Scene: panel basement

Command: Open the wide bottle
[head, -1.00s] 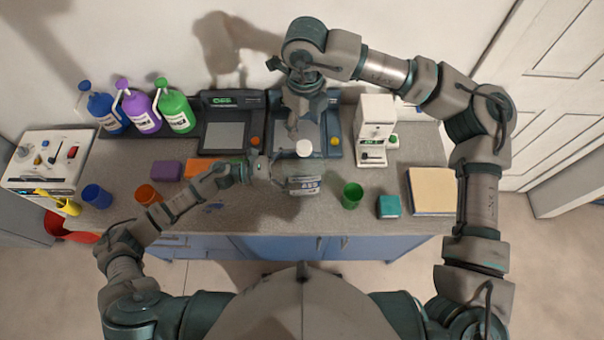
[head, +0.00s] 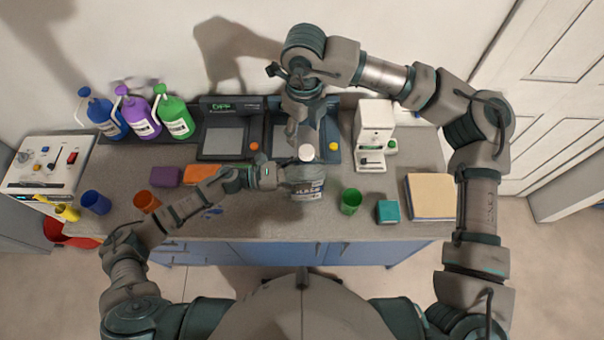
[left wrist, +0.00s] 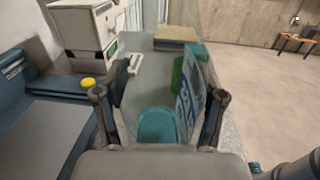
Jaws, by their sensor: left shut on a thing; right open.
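The wide bottle (head: 306,184) is greyish with a printed label, over the counter's front middle. My left gripper (head: 275,176) is shut on it from the left. In the left wrist view a teal body and blue-white label (left wrist: 188,98) show between the fingers (left wrist: 158,112). A white round cap (head: 306,152) shows just above the bottle in the head view; I cannot tell whether it touches the bottle. My right gripper (head: 301,138) is open and points down just above the cap. Its fingertips are partly hard to make out.
A green cup (head: 351,198) and teal box (head: 388,211) stand right of the bottle. A white machine (head: 374,135) is behind them. Purple (head: 166,176) and orange blocks (head: 200,174) lie left, near my left arm. Coloured bottles (head: 140,118) stand at the back left.

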